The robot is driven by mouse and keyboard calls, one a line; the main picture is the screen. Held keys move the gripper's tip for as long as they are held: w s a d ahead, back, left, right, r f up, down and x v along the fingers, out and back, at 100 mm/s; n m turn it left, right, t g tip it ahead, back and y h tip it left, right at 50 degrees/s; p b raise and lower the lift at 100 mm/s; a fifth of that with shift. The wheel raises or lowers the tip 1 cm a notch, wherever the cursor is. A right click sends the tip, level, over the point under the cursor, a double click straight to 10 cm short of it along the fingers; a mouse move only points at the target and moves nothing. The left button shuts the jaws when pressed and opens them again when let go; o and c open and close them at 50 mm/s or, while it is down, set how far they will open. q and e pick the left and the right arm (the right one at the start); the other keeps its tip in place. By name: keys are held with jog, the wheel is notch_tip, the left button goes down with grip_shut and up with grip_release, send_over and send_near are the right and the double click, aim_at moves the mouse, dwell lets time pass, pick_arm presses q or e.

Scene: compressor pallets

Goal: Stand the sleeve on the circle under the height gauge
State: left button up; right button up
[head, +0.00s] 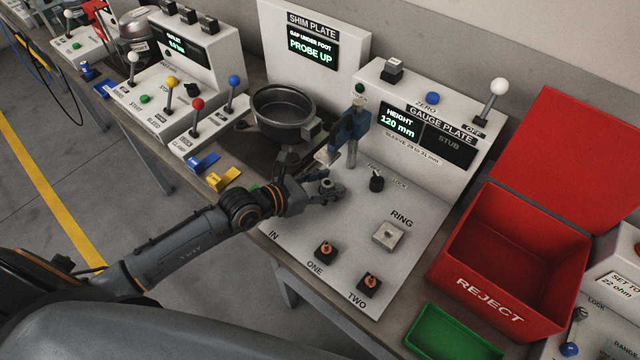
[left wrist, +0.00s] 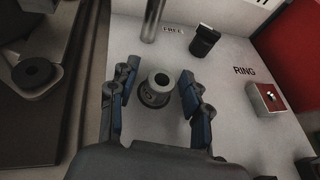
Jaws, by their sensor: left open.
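The sleeve (left wrist: 158,86), a small grey metal cylinder with a dark bore, stands upright on the light gauge plate (head: 345,235). It sits between the two fingers of my left gripper (left wrist: 159,80), which is open with a gap on both sides. In the head view my left gripper (head: 329,183) is low over the plate, in front of the height gauge post (head: 352,153). The post also shows in the left wrist view (left wrist: 151,20), beyond the sleeve. The gauge display (head: 400,123) reads 120 mm. I cannot make out the circle. My right gripper is not in view.
A black lock knob (head: 376,181) stands right of the gripper. A ring block (head: 388,235) and two small dark blocks (head: 325,251) (head: 369,285) sit nearer the front. A metal pot (head: 284,108) stands behind left. The red reject bin (head: 480,297) is at right.

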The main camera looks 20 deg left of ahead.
pick_arm(q)
jog(key=v, duration=1)
jog(key=shift+s+a+r+b, duration=0.1)
jog(key=shift+s+a+b, duration=0.2)
jog(key=shift+b, duration=0.1)
jog(key=shift+s+a+r, duration=0.3)
jog(key=shift+s+r, duration=0.05)
jog(key=shift+s, duration=0.1)
jog(key=shift+s+a, duration=0.1)
